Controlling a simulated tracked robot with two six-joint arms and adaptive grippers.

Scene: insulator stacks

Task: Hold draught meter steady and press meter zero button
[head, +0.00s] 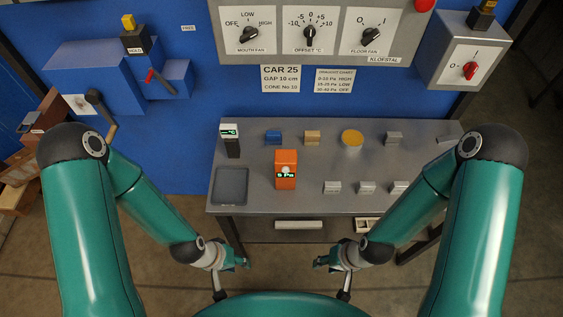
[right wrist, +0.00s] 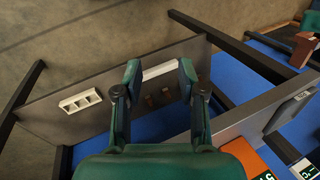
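The draught meter (head: 286,171) is an orange box standing on the grey table, with a lit green readout and a pale round spot above it. I take the pale spot to be its button, but it is too small to be sure. Part of the orange meter (right wrist: 250,158) shows at the lower right of the right wrist view. My left gripper (head: 244,263) is empty in front of the table's near edge, left of the meter; its opening is unclear. My right gripper (head: 319,263) is in front of the table, right of the meter. In the right wrist view its fingers (right wrist: 160,75) are apart with nothing between them.
The grey table (head: 300,205) also holds a dark tray (head: 231,185), a black-and-white meter (head: 231,141), a yellow round tin (head: 352,138) and several small blocks. A control panel (head: 310,50) with knobs stands behind. The space just before the meter is clear.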

